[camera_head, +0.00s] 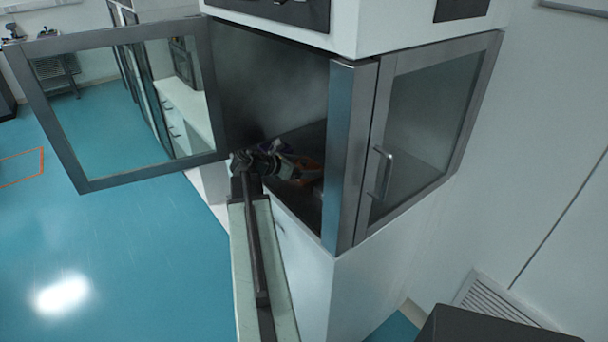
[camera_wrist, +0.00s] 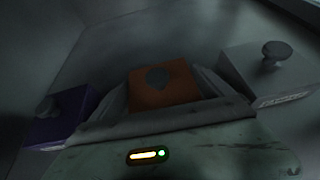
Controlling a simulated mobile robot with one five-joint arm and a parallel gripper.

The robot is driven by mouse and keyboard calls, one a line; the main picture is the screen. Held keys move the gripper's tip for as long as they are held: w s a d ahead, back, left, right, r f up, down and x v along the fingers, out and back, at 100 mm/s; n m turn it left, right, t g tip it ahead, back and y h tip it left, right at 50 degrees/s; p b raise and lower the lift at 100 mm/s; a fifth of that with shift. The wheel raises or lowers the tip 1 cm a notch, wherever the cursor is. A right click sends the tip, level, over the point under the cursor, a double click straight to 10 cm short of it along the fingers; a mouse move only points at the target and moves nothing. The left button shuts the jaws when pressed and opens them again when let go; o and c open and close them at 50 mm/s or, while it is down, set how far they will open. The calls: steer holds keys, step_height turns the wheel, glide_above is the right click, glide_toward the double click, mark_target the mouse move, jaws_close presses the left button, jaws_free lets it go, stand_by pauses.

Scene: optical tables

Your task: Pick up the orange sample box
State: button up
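The orange sample box (camera_wrist: 152,92) is in the middle of the wrist view, with a dark round knob on top. My gripper (camera_wrist: 160,96) is right at it, with one pale finger along its left side and one along its right. The fingers are spread apart, and I cannot tell whether they touch the box. The box's near lower part is hidden by the gripper body. In the head view my gripper (camera_head: 286,168) reaches into the dark open cabinet, where a small orange patch of the box (camera_head: 309,171) shows.
In the wrist view a purple box (camera_wrist: 68,112) stands close on the left and a grey box (camera_wrist: 270,75) close on the right, both with knobs. The cabinet's glass door (camera_head: 85,185) stands open to the left. A steel post (camera_head: 349,150) bounds the opening on the right.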

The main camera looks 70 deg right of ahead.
mark_target(304, 160)
steer(key=c, duration=1.3)
steer(key=shift+o, duration=0.2)
steer(key=shift+r, duration=0.15)
step_height(304, 160, up, 4)
steer(key=p, duration=0.4)
steer(key=w+a, duration=0.3)
steer(key=w, duration=0.1)
steer(key=w+a, duration=0.3)
steer(key=w, duration=0.2)
steer(key=w+a+p, duration=0.1)
steer(key=w+a, duration=0.2)
steer(key=w, duration=0.1)
steer(key=shift+w+r, duration=0.25)
steer(key=shift+r, duration=0.15)
steer(key=shift+r+p, duration=0.55)
steer(key=shift+p, duration=0.05)
